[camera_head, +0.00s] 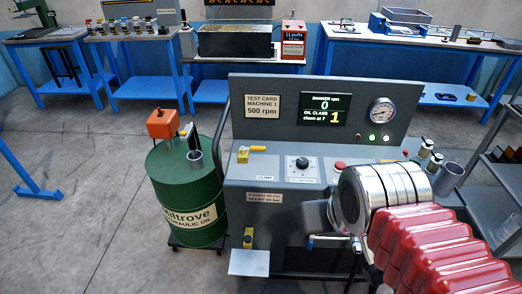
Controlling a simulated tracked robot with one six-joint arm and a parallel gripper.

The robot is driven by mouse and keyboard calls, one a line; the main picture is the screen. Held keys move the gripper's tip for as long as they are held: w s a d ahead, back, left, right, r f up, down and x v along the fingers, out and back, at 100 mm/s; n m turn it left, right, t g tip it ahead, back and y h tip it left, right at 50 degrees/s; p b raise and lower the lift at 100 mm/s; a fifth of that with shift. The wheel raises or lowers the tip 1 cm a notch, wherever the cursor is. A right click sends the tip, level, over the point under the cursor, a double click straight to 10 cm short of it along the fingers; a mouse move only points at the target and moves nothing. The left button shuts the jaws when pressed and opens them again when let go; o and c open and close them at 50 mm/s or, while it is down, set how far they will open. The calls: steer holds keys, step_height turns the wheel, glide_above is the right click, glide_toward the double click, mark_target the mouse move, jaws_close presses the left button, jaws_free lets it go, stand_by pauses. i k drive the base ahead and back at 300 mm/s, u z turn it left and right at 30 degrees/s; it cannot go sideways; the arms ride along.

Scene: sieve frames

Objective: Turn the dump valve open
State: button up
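My arm comes in from the lower right, with a red ribbed sleeve and silver rings. My gripper (334,240) is at the arm's end, right of the yellow fitting and apart from it in the picture.
A yellow lever (243,154) is on the panel's left, near a black knob (302,162) and a red button (340,165). A green oil drum (187,195) stands close on the left. Blue benches line the back. The floor at lower left is clear.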

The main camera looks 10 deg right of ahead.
mark_target(243, 149)
steer(key=k, duration=1.15)
steer(key=u, duration=0.65)
steer(key=i, duration=1.8)
steer(key=z, duration=0.8)
steer(key=i, duration=0.4)
steer(key=z, duration=0.2)
